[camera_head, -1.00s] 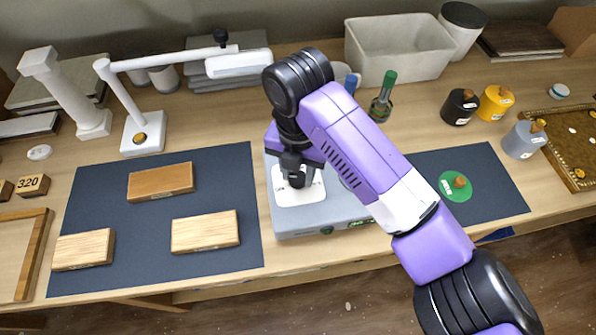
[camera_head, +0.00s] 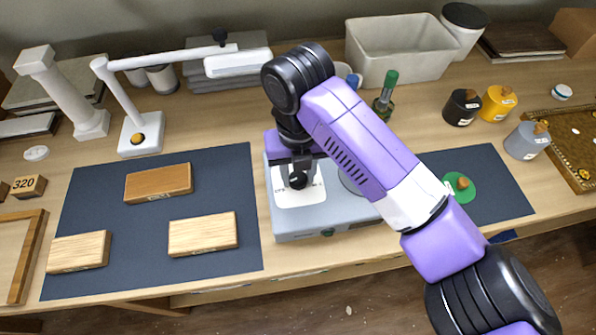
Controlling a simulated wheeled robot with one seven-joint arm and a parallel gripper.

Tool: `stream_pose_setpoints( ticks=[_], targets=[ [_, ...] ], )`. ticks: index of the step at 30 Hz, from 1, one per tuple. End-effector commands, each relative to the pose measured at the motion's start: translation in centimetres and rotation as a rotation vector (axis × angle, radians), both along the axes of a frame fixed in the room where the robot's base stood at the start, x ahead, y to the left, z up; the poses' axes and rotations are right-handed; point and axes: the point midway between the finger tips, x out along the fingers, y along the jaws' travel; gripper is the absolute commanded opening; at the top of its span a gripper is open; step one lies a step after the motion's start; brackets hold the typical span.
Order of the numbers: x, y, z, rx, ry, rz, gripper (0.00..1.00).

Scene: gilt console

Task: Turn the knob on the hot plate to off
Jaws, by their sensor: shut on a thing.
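The hot plate (camera_head: 330,222) is a grey box on the table, with a white dial panel (camera_head: 312,196) on its top left. A dark knob (camera_head: 298,182) sits on this panel. My gripper (camera_head: 299,171) points down over the panel and is shut on the knob. The fingers and wrist hide part of the knob, so its exact setting is hard to read. My arm covers much of the hot plate's right side, including most of its round heating surface.
Wooden boxes (camera_head: 203,234) lie on the dark mat (camera_head: 150,255) at left. A white lamp (camera_head: 139,135) stands behind them. A green-capped bottle (camera_head: 384,101) and pale bin (camera_head: 400,52) are behind the hot plate. Small jars (camera_head: 462,108) and a green disc (camera_head: 462,188) lie right.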

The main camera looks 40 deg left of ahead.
Motion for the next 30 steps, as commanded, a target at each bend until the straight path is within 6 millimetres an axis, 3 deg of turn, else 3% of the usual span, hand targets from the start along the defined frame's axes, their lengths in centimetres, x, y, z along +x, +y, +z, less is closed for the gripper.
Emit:
stream_pose_setpoints(
  ticks=[9, 10, 13, 23, 30],
  targets=[
    [-0.1, 0.0, 0.0, -0.001, 0.002, 0.004, 0.00],
    [-0.1, 0.0, 0.0, -0.001, 0.002, 0.004, 0.39],
    [-0.1, 0.0, 0.0, -0.001, 0.002, 0.004, 0.57],
    [0.0, 0.0, 0.1, 0.000, 0.000, 0.002, 0.57],
    [0.0, 0.1, 3.0, 0.002, -0.003, 0.002, 0.57]
  ],
)
